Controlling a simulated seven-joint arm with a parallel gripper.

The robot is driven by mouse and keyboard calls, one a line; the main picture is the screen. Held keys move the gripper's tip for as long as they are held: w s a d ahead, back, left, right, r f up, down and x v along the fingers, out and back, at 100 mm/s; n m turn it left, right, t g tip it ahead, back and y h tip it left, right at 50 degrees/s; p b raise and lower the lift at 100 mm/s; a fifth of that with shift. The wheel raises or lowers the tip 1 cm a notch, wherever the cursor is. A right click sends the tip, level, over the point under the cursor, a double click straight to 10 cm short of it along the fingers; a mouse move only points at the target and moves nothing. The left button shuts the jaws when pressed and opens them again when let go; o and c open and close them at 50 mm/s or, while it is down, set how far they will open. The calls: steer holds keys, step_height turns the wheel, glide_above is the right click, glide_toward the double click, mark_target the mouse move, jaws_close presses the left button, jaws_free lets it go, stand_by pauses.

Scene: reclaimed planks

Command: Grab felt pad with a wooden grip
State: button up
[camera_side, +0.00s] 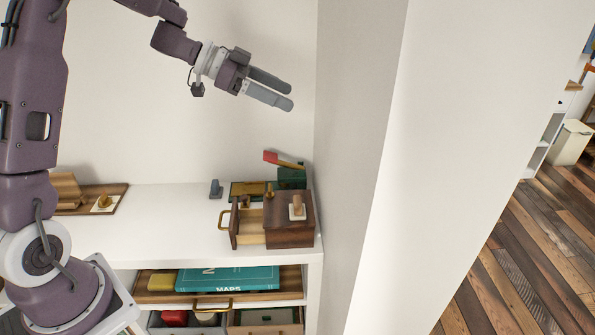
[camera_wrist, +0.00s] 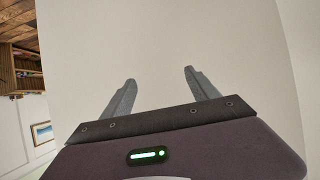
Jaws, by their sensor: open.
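A small pale pad with a brown wooden grip (camera_side: 297,213) stands on top of the wooden drawer box (camera_side: 290,232) at the right end of the white shelf unit. A similar pale piece with a wooden knob (camera_side: 102,207) sits on a wooden board at the left; I cannot tell which of the two is felt. My gripper (camera_side: 287,95) is open and empty, high above the drawer box and apart from everything. In the wrist view its two fingers (camera_wrist: 160,76) are spread before a blank pale wall, and neither pad shows.
A wall (camera_side: 355,130) closes the right side. The middle shelf top is clear.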

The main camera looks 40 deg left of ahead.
glide_toward(307, 213)
steer(key=shift+w+d+r, duration=0.55)
steer(key=shift+w+d, duration=0.25)
steer(key=shift+w, duration=0.15)
steer(key=x, duration=0.7)
steer(key=shift+d+r, duration=0.15)
steer(key=c, duration=1.5)
steer(key=shift+r, duration=0.1)
